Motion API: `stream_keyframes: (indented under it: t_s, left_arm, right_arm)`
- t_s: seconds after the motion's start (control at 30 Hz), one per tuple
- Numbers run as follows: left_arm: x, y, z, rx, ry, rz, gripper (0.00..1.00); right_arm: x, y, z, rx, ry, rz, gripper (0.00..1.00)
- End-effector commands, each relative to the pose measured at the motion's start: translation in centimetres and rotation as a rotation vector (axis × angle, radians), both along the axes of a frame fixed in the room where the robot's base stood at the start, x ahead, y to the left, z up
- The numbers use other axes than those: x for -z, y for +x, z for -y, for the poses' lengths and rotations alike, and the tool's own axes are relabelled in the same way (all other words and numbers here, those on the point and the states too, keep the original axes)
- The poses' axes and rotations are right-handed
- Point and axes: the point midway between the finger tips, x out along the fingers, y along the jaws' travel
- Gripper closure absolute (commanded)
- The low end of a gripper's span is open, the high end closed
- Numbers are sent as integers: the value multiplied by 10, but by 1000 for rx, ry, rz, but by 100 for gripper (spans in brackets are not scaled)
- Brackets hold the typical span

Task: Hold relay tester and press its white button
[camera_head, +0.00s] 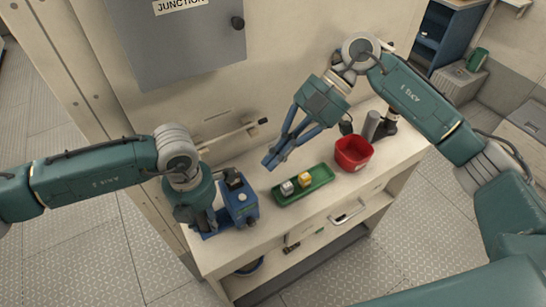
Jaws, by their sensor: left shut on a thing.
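The relay tester is a blue box (239,207) standing on the left end of the bench top. A pale round button (242,197) shows on its upper face. My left gripper (210,224) is shut on the tester's left side; my wrist hides part of the tester and the contact. My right gripper (272,160) hangs above the bench, up and to the right of the tester. Its two blue fingers converge at the tips, with nothing seen between them, and it is apart from the tester.
A green tray (318,186) with a grey block (287,188) and a yellow block (305,179) lies right of the tester. A red bin (353,153) and a grey cylinder (371,125) stand farther right. A grey junction box (180,45) is on the wall behind.

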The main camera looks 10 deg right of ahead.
Motion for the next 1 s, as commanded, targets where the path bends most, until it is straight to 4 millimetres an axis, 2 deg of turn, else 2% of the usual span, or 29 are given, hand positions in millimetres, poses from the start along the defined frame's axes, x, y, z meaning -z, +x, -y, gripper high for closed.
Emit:
stream_keyframes:
  t_s: [0.3, 0.33, 0.43, 0.77, 0.87, 1.0]
  left_arm:
    - [1, -1, -1, 0, 3, -1, 100]
    - [1, -1, -1, 0, 3, -1, 66]
    - [1, -1, -1, 0, 2, -2, 48]
    - [-2, 0, 0, 0, 1, -1, 48]
    - [-12, 0, 0, -1, 0, 0, 48]
    - [-38, 1, 0, -1, -1, 4, 48]
  right_arm:
    - [0, 0, 0, 0, 0, 0, 100]
    - [0, 0, 0, 0, 0, 0, 100]
    - [0, 0, 0, 0, 0, 0, 100]
    - [0, 0, 0, 0, 0, 0, 100]
    - [0, 0, 0, 0, 0, 0, 100]
    - [0, 0, 0, 0, 0, 0, 100]
